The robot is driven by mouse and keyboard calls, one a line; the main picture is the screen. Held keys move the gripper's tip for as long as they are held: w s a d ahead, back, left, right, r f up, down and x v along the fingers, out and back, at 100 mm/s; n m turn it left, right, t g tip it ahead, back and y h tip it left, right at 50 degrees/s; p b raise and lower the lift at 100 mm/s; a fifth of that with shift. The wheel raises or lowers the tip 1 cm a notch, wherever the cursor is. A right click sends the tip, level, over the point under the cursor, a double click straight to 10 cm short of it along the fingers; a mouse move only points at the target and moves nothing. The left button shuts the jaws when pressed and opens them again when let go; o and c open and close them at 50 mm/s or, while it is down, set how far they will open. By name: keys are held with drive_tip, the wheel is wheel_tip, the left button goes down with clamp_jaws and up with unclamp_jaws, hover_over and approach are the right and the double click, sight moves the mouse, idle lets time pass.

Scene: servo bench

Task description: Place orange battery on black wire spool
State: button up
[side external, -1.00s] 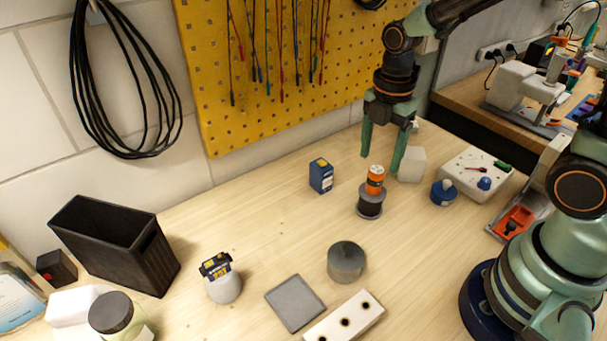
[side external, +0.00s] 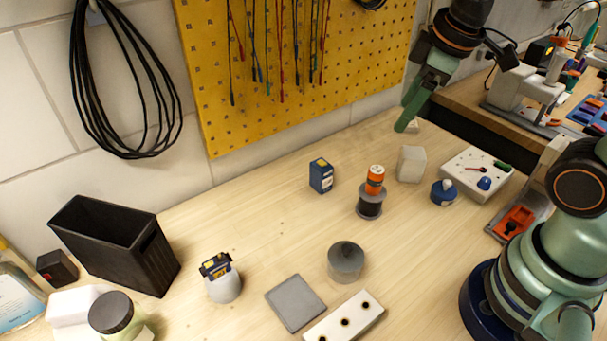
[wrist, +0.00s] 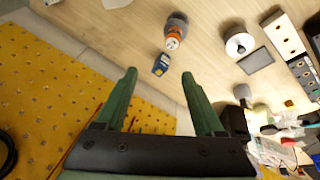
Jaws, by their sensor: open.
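The orange battery (side external: 375,179) stands upright on top of the black wire spool (side external: 370,203) on the bench, in the side view. In the wrist view the battery (wrist: 172,42) and the spool (wrist: 177,22) show near the top, beyond the fingers. My gripper (side external: 405,122) is raised up and to the right of the spool, clear of it, near the wall. In the wrist view my gripper (wrist: 160,80) has its two green fingers wide apart, with nothing between them.
A blue box (side external: 321,175) stands left of the spool and a pale block (side external: 411,164) to its right. A grey cylinder (side external: 346,261) stands in front.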

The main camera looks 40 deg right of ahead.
drive_tip(key=m, duration=0.2)
drive_tip(key=s+r+m+t, duration=0.1)
drive_tip(key=m, duration=0.3)
drive_tip(key=shift+s+d+r+t, duration=0.15)
drive_tip(key=shift+d+t, duration=0.15)
drive_tip(key=shift+t, duration=0.1)
idle(0.8)
